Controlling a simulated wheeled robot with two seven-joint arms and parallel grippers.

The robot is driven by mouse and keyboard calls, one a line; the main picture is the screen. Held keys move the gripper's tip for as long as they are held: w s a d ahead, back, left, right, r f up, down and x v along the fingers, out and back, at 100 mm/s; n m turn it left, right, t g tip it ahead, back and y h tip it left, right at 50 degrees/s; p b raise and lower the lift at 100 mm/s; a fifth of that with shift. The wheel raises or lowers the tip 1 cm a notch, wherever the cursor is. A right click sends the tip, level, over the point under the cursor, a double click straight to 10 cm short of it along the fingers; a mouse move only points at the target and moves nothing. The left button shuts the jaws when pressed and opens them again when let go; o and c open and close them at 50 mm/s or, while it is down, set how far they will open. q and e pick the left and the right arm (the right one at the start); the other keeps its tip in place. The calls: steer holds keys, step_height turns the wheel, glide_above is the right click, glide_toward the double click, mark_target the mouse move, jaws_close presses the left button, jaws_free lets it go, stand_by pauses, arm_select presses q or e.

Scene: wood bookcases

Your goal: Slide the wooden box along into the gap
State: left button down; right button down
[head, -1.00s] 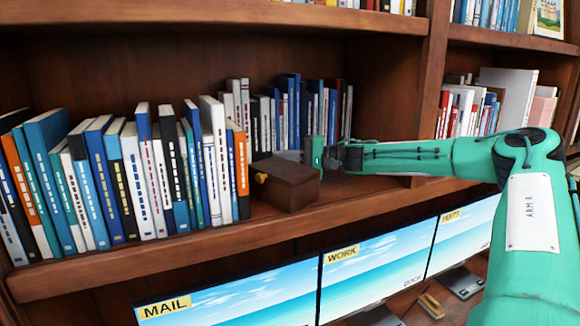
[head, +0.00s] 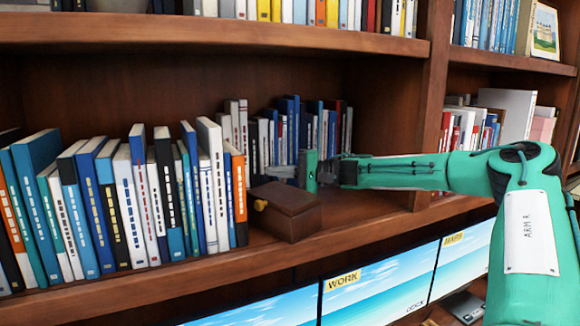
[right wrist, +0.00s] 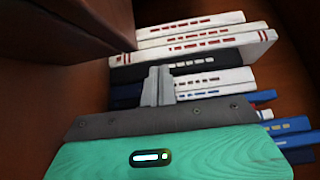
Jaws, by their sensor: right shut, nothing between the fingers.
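The wooden box (head: 287,211) is dark brown with a lid and a small yellow latch. It stands upright on the middle shelf, close to the orange book at the right end of the front row. In the right wrist view, a dark brown block with a seam, apparently the box (right wrist: 70,38), fills the upper left. My right gripper (head: 281,172) is shut and empty behind the box's top, pointing left; contact cannot be told. Its closed fingers (right wrist: 160,86) show in front of the back books. My left gripper is not in view. Which gap is meant is unclear.
The front row of books (head: 130,205) stands left of the box. Back books (head: 290,130) stand behind my gripper. Bare shelf (head: 365,205) lies right of the box, up to the upright (head: 428,120). Monitors (head: 380,270) stand below the shelf's front edge.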

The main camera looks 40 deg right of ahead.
step_height(320, 180, up, 9)
steer(key=s+a+b, duration=0.1)
steer(key=s+b, duration=0.1)
steer(key=b, duration=0.1)
steer(key=s+a+b, duration=0.1)
steer(key=s, duration=0.1)
steer(key=s+a, duration=0.1)
steer(key=s, duration=0.1)
steer(key=s+a+f+b, duration=0.1)
steer(key=s+a, duration=0.1)
steer(key=shift+s+a+b, duration=0.1)
steer(key=shift+s+b, duration=0.1)
steer(key=shift+b, duration=0.1)
steer(key=s+a+b, duration=0.3)
steer(key=s+a, duration=0.3)
steer(key=s, duration=0.4)
steer(key=shift+s+a+b, duration=0.25)
steer(key=shift+s+b, duration=0.05)
steer(key=shift+b, duration=0.05)
